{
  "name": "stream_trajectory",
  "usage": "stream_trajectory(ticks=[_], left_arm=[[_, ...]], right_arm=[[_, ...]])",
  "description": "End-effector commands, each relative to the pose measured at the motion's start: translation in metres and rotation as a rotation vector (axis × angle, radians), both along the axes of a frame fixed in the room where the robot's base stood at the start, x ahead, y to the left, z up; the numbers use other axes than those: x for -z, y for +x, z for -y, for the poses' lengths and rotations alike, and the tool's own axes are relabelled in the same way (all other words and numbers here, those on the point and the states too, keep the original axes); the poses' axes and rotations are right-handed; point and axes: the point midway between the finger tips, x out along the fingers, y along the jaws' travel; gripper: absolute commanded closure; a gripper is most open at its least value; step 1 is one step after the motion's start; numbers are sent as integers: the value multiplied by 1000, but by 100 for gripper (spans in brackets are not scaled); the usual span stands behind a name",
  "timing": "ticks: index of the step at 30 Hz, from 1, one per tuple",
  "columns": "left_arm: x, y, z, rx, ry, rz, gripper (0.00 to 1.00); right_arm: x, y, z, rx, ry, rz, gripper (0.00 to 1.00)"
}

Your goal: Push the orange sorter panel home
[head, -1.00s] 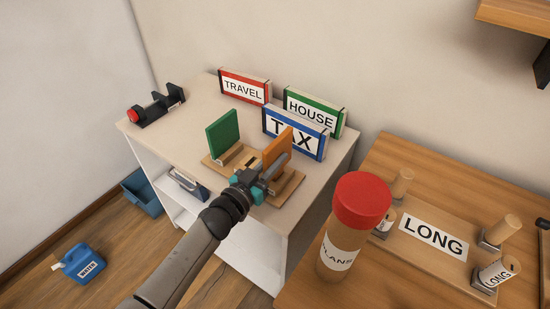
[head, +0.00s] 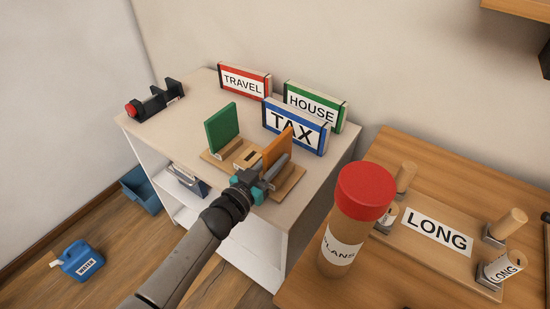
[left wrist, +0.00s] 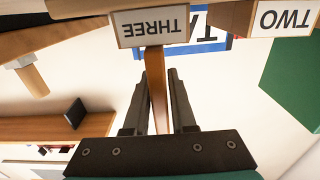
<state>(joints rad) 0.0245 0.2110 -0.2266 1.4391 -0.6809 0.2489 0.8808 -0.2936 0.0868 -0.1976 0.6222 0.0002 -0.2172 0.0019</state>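The orange sorter panel (head: 277,148) stands upright at the right end of a wooden sorter base (head: 287,190) on the white cabinet top. A green panel (head: 222,128) stands at the base's left end. My left gripper (head: 272,170) is at the orange panel, with its fingers on either side. In the left wrist view, which looks upside down, the orange panel (left wrist: 158,95) is edge-on between the close-set fingers (left wrist: 160,85). A THREE label (left wrist: 151,26) lies just past the fingertips. The panel's lower edge is hidden. My right gripper is out of view.
The TAX (head: 296,126), HOUSE (head: 314,107) and TRAVEL (head: 245,82) boxes stand behind the sorter. A red-capped PLANS tube (head: 347,220) stands on the wooden table at right. A blue water jug (head: 78,262) is on the floor.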

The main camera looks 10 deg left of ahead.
Motion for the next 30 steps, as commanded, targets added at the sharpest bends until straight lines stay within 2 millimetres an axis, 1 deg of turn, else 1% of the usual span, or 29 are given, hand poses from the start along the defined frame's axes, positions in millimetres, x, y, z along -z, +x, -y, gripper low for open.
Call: stream_trajectory(ticks=[1,6,7,18,21,26,30], left_arm=[[-1,0,0,0,0,1,69],[-1,0,0,0,-1,2,50],[-1,0,0,0,-1,2,48],[-1,0,0,0,1,1,48],[-1,0,0,0,1,1,48],[-2,-29,-12,1,1,-2,48],[-1,-55,-22,1,1,-2,48]], right_arm=[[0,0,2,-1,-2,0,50],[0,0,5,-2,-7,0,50],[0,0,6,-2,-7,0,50],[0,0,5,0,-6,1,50],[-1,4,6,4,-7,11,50],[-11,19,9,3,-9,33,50],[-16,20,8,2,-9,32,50]])
